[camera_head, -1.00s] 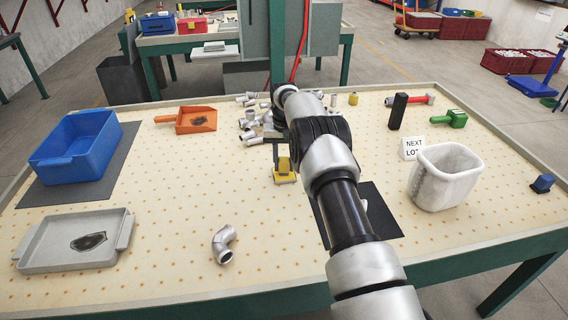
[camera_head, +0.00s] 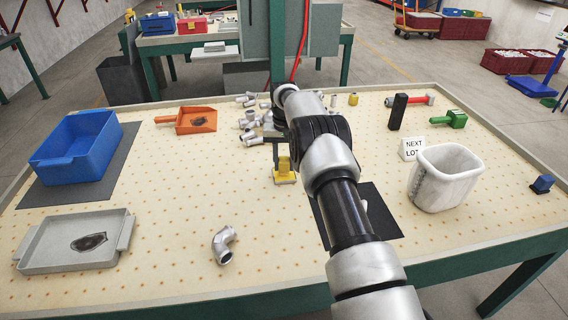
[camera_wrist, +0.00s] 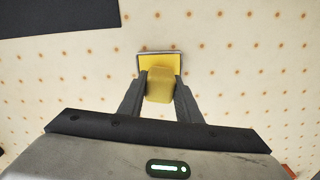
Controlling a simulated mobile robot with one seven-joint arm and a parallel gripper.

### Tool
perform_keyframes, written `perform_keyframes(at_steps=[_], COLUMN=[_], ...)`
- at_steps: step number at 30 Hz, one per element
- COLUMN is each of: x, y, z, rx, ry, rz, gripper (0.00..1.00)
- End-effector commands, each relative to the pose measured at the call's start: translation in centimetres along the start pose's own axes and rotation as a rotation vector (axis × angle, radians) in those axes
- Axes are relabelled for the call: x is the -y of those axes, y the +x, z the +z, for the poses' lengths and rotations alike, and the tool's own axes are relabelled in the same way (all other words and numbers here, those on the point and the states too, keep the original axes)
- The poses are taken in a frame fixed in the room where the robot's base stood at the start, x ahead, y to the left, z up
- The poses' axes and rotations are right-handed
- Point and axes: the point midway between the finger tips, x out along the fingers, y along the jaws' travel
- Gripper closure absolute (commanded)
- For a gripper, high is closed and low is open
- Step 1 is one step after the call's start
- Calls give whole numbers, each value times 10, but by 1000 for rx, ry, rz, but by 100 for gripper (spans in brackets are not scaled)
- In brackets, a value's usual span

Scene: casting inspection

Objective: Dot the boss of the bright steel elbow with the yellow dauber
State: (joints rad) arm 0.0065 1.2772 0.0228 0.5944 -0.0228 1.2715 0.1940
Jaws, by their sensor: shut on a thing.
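The yellow dauber (camera_head: 284,166) is upright near the middle of the table, at a small yellow pad with a grey rim. My gripper (camera_wrist: 160,88) is shut on the dauber's yellow block (camera_wrist: 160,86), from above. The rimmed yellow pad (camera_wrist: 172,60) shows just beyond the fingertips; I cannot tell whether the dauber still touches it. A bright steel elbow (camera_head: 223,246) lies alone on the table at front centre-left, well apart from my gripper. Its boss is too small to make out.
Several grey pipe fittings (camera_head: 250,124) lie in a heap behind the dauber. A grey tray (camera_head: 70,262), a blue bin (camera_head: 88,153) and an orange scoop (camera_head: 196,121) are at left. A white bin (camera_head: 446,178) stands right of a black mat (camera_head: 385,207). Table around the elbow is clear.

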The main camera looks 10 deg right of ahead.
Motion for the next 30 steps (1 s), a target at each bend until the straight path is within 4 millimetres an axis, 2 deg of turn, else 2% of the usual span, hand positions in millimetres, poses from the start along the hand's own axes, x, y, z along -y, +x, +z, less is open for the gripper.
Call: perform_keyframes(at_steps=[3, 21, 30], x=[0, 0, 0], y=[-14, -62, -64], z=[-1, -1, 0], rx=[-3, -3, -2], ry=[0, 0, 0], rz=[0, 0, 0], gripper=[87, 87, 87])
